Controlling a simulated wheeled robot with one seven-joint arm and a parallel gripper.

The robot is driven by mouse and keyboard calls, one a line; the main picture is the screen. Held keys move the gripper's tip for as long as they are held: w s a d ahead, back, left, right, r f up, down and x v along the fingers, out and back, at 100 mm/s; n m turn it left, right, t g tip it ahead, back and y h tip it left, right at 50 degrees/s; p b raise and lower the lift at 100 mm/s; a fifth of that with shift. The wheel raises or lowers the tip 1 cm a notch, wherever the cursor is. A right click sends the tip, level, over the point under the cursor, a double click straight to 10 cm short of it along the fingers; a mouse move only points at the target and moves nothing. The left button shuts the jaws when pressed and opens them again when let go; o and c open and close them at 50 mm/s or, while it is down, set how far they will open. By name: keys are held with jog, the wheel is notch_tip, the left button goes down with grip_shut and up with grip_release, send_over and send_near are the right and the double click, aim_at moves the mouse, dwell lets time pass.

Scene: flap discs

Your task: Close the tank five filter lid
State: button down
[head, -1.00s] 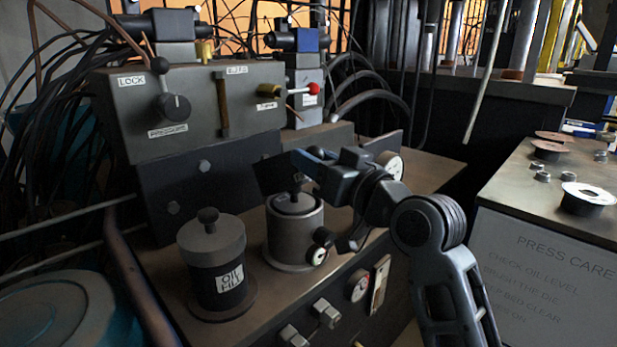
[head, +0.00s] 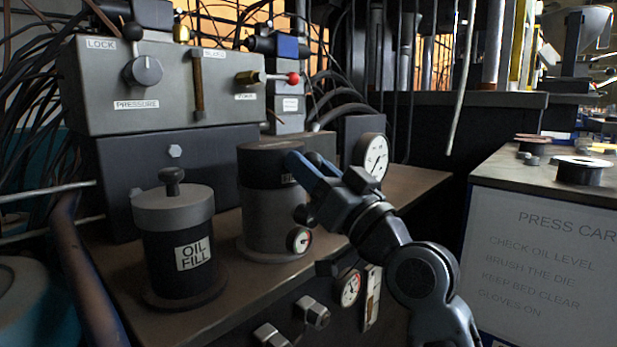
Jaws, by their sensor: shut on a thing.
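The filter tank (head: 272,222) is a grey cylinder in the middle of the bench ledge, with a small gauge on its lower right. Its dark, cap-like lid (head: 265,165) lies level over the tank's top and covers the opening. I cannot tell whether it is fully seated. A small label, partly hidden, shows on the lid's right side. My gripper (head: 302,172) is shut on the lid's right edge, and its blue-grey fingers hide part of that side.
A dark OIL FILL canister (head: 178,250) with a knobbed grey lid stands left of the tank. A grey control box (head: 165,85) is behind. A round gauge (head: 371,158) stands close right of my gripper. A side bench (head: 540,180) is at the far right.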

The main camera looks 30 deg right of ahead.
jog(key=shift+w+f, duration=0.1)
jog(key=shift+f, duration=0.45)
jog(key=c, duration=1.1)
grip_release()
jog(key=o, duration=0.3)
jog(key=shift+r, duration=0.15)
jog(key=shift+b+v, duration=0.5)
jog(key=shift+v, duration=3.4)
